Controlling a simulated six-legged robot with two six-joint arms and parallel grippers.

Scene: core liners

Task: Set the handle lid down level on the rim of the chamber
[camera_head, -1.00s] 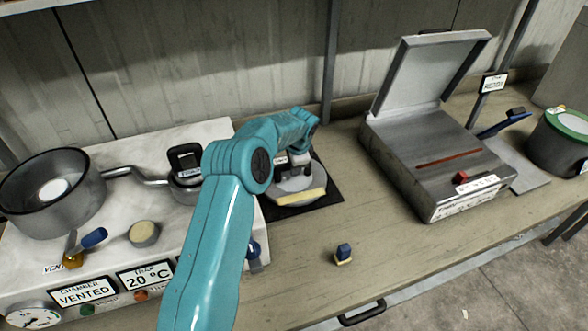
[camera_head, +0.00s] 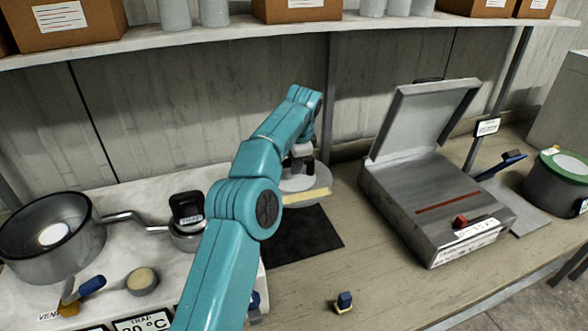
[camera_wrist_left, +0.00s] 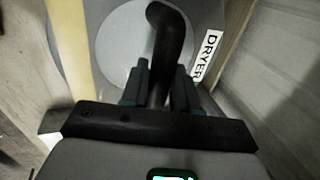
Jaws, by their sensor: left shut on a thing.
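The handle lid (camera_head: 303,187) is a pale grey disc with a yellow strip on it, in the head view right of the chamber and above the black mat. My left gripper (camera_head: 302,156) is over it and shut on its dark upright handle. In the left wrist view, the dark curved handle (camera_wrist_left: 168,45) stands between the fingers (camera_wrist_left: 158,85) of my left gripper. The chamber (camera_head: 92,232) is an open, round, dark grey metal vessel at the far left, with a pale spot inside. The lid is apart from it. My right gripper is not in view.
A black mat (camera_head: 300,238) lies bare on the bench. A pipe (camera_head: 135,218) runs from the chamber to a small trap (camera_head: 186,236) with a dark display. An open metal case (camera_head: 435,200) stands to the right. A shelf (camera_head: 200,40) with boxes runs along the wall.

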